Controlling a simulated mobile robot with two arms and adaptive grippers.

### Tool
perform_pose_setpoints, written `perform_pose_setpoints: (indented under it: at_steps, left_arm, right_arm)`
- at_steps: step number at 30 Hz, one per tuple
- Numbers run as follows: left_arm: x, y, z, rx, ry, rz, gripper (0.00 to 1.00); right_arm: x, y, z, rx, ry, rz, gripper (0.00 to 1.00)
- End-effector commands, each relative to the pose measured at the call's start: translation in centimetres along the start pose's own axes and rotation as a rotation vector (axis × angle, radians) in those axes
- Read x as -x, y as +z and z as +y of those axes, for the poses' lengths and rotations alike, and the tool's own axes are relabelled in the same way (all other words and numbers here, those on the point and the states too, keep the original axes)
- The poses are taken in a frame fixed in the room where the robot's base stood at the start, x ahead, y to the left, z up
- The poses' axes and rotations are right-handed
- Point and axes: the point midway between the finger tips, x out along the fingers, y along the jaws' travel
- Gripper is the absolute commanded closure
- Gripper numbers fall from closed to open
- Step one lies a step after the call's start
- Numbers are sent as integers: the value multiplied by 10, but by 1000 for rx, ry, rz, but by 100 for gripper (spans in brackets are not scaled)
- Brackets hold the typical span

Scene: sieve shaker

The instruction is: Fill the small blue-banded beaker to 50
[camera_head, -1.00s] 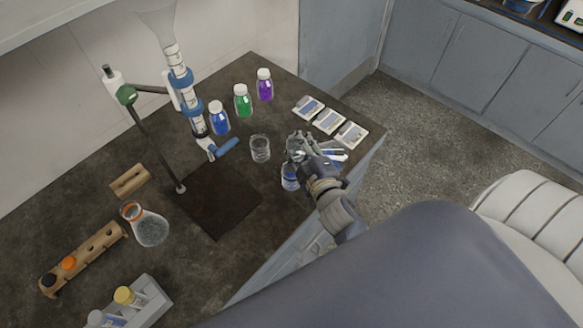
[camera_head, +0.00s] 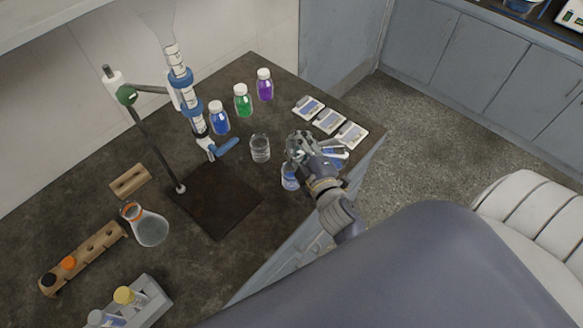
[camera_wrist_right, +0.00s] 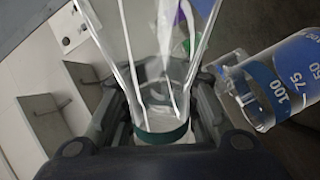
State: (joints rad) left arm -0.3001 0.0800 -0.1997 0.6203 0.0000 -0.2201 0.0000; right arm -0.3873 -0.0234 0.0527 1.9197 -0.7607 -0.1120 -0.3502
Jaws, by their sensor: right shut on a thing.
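My right gripper (camera_head: 300,146) is over the front right of the bench. Another beaker (camera_head: 290,178) with blue markings stands just in front of the gripper; a beaker marked 50, 75 and 100 (camera_wrist_right: 268,90) shows beside the held glass in the wrist view. A clear beaker (camera_head: 260,149) stands left of the gripper. My left gripper is not in view.
A burette (camera_head: 186,92) with a blue tap handle (camera_head: 227,147) hangs on a stand over a dark base plate (camera_head: 222,212). Blue (camera_head: 219,120), green (camera_head: 242,102) and purple (camera_head: 264,86) bottles stand behind. Scales (camera_head: 328,121) lie right; a flask (camera_head: 150,228) and racks are left.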

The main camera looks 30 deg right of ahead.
Motion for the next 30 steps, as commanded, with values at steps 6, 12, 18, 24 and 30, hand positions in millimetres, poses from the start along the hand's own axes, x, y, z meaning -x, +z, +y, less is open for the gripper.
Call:
perform_pose_setpoints:
  at_steps: [6, 12, 18, 24, 30]
  left_arm:
    - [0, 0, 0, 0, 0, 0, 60]
    - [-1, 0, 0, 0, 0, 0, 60]
    - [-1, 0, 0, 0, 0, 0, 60]
    - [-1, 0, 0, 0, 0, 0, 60]
    - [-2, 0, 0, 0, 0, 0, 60]
  right_arm:
    - [0, -1, 1, 14, 1, -1, 100]
    - [0, -1, 0, 26, 1, -2, 100]
    - [0, -1, 0, 38, 1, -4, 100]
    - [0, -1, 0, 49, 1, -6, 100]
    - [0, -1, 0, 61, 2, -7, 100]
